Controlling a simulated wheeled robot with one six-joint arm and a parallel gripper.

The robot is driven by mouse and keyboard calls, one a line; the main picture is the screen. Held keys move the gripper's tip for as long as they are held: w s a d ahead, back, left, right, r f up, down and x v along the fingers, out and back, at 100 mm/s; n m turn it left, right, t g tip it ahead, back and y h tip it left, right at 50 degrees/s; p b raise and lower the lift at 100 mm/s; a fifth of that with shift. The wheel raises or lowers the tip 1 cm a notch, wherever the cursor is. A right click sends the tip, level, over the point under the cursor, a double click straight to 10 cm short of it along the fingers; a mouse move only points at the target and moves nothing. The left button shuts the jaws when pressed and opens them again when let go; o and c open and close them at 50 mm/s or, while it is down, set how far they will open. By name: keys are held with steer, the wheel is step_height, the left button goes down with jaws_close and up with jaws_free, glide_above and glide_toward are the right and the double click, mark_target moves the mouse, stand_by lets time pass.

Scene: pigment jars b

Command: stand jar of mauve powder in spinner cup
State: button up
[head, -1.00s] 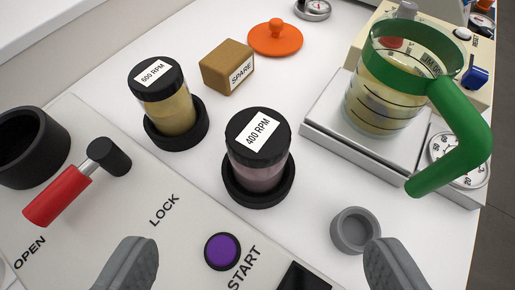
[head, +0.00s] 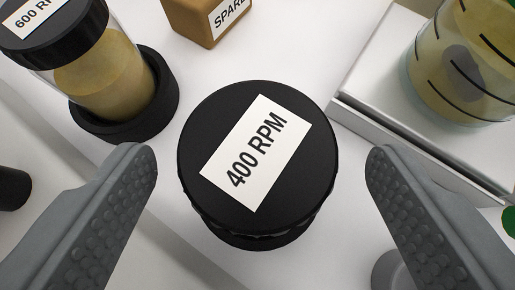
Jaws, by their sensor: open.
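The jar of mauve powder (head: 257,160) stands upright in the middle of the view. I see mostly its black lid with a white "400 RPM" label; the mauve body and most of the black ring holder under it are hidden below the lid. My gripper (head: 262,165) is open, with one grey finger left of the lid and one right of it. Both fingers are apart from the jar, with clear gaps. The spinner cup, a black cup at the far left earlier, is out of view now.
A tan "SPARE" block (head: 200,25) is behind. A white scale (head: 375,95) carries a beaker (head: 465,65) at right. A grey cup (head: 388,270) is partly behind my right finger.

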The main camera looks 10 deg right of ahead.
steer(key=x, duration=0.4)
steer(key=shift+w, duration=0.3)
steer(key=c, duration=1.1)
